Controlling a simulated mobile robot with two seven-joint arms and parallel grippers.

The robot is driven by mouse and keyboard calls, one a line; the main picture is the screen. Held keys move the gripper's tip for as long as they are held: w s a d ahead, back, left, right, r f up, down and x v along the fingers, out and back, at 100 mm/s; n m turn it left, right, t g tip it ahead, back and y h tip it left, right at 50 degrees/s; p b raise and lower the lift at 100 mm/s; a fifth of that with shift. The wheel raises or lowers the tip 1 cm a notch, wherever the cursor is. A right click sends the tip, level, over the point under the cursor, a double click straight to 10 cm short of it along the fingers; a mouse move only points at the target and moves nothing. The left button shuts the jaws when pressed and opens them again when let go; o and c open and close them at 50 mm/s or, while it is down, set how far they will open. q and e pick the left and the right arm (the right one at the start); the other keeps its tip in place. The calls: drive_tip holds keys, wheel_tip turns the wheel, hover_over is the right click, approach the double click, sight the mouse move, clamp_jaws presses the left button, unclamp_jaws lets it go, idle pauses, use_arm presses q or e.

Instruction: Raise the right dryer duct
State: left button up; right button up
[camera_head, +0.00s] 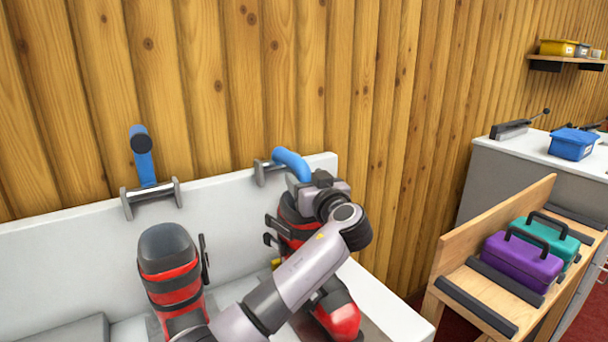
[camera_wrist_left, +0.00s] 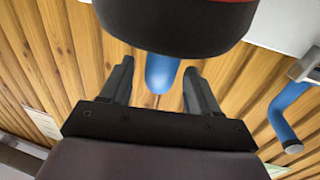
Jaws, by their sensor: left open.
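The right dryer duct (camera_head: 291,162) is a bent blue tube on a metal bracket at the white panel's top edge, curving down toward the right boot. The left duct (camera_head: 146,168) stands up, its dark end raised; it also shows at the right of the left wrist view (camera_wrist_left: 283,118). My left gripper (camera_head: 303,186) is at the right duct's lower part, above the right boot. In the left wrist view my open fingers (camera_wrist_left: 160,88) stand either side of the blue duct (camera_wrist_left: 160,73), with no clear contact. The boot hides part of the duct there. My right gripper is out of view.
A red-and-black boot (camera_head: 168,262) stands at left; another (camera_head: 338,312) is partly behind my arm. The white panel (camera_head: 60,240) backs onto a plank wall. A wooden bench (camera_head: 470,285) with purple (camera_head: 520,262) and teal (camera_head: 552,236) cases stands at right.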

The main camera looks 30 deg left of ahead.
use_arm(q)
drive_tip(key=shift+x, duration=0.95)
